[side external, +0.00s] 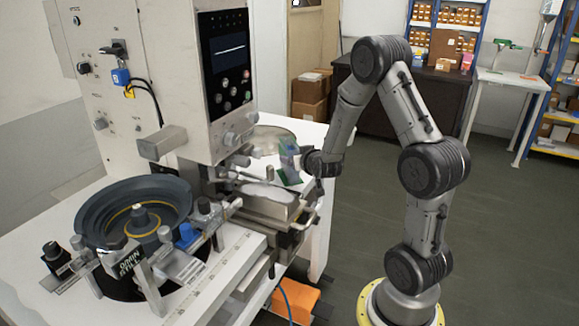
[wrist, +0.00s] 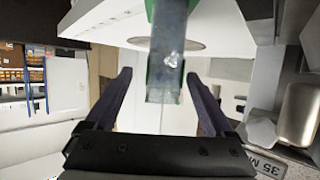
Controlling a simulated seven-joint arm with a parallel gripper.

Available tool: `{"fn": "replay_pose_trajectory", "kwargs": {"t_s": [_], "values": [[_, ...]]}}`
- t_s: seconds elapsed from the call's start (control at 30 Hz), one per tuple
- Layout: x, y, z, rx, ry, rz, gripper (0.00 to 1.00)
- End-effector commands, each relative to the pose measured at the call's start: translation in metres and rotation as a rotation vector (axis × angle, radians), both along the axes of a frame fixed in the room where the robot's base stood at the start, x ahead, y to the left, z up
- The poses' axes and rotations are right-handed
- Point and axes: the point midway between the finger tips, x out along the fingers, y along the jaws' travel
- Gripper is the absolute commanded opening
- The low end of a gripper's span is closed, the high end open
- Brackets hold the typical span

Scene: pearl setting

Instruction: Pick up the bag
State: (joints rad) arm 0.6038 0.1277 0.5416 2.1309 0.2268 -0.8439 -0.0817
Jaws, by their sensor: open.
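The bag is a narrow, translucent grey-blue piece with green edges, seen in the wrist view (wrist: 167,55). It hangs down from the top of that view, and its lower end appears between the two fingers. In the side view the bag (side external: 289,158) shows as a small clear and green shape at the machine's work area. My gripper (side external: 308,162) is just to its right there, close to it. In the wrist view my gripper (wrist: 158,74) has its dark fingers apart, one on each side of the bag, with no clear contact. Depth between bag and fingers is hard to tell.
The white machine (side external: 180,70) stands left of my gripper, with a dark round bowl (side external: 135,212) on its bench. A metal block (side external: 265,200) lies just below the bag. An orange box (side external: 293,302) is under the bench. Open floor lies to the right.

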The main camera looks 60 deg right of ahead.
Motion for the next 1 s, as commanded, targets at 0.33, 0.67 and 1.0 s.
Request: {"fn": "replay_pose_trajectory", "kwargs": {"t_s": [0.33,0.67,1.0], "values": [[0.020,-0.015,-0.010,0.001,0.000,0.001,0.88],[0.041,-0.034,-0.021,0.001,0.000,0.001,0.88],[0.041,-0.034,-0.021,0.001,0.000,0.002,0.66]]}}
